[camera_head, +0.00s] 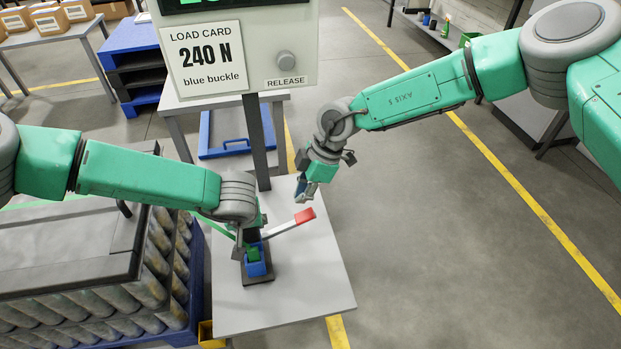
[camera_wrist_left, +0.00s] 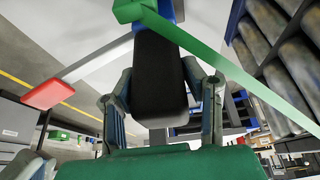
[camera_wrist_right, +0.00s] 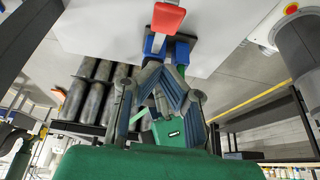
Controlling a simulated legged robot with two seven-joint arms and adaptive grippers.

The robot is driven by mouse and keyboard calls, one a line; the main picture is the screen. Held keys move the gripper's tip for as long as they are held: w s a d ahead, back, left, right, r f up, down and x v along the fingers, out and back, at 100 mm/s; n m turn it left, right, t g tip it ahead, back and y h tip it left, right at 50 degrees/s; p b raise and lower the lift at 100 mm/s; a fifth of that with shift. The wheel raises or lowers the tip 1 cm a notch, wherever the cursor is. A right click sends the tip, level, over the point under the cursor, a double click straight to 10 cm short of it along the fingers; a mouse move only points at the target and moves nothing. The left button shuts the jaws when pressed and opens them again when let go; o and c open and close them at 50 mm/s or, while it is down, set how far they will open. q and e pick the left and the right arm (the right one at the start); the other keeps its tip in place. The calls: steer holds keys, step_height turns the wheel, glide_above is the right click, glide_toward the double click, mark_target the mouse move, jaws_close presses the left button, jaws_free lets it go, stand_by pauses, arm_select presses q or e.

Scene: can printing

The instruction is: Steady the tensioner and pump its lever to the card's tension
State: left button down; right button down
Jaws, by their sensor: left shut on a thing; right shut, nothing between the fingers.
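The tensioner (camera_head: 257,264) is a blue body on a dark base on the small grey table. Its pale lever ends in a red grip (camera_head: 305,215), which sticks out to the right. My left gripper (camera_head: 250,246) is shut on the tensioner's black part (camera_wrist_left: 160,75), one finger on each side. My right gripper (camera_head: 301,192) is shut and empty, above and beside the red grip, apart from it. The red grip also shows in the right wrist view (camera_wrist_right: 168,18). The load card (camera_head: 206,58) reads 240 N, blue buckle. The display's digits above it are cut off.
A green strap (camera_wrist_left: 225,65) runs from the tensioner towards the stacked cylinders (camera_head: 150,290) at left. The table's front right (camera_head: 310,285) is clear.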

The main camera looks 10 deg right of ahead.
mark_target(302, 216)
step_height(302, 216, down, 4)
steer(key=shift+d+f, duration=0.5)
steer(key=shift+f, duration=0.25)
arm_select(q)
steer(key=shift+d, duration=0.1)
arm_select(e)
steer(key=shift+d+f, duration=0.5)
steer(key=shift+f, duration=0.4)
steer(key=shift+d+f, duration=0.45)
steer(key=shift+f, duration=0.45)
steer(key=shift+d+f, duration=0.5)
steer(key=shift+f, duration=0.4)
steer(key=d+v, duration=0.1)
steer(key=v, duration=1.2)
steer(key=shift+w, duration=0.25)
steer(key=shift+f, duration=0.2)
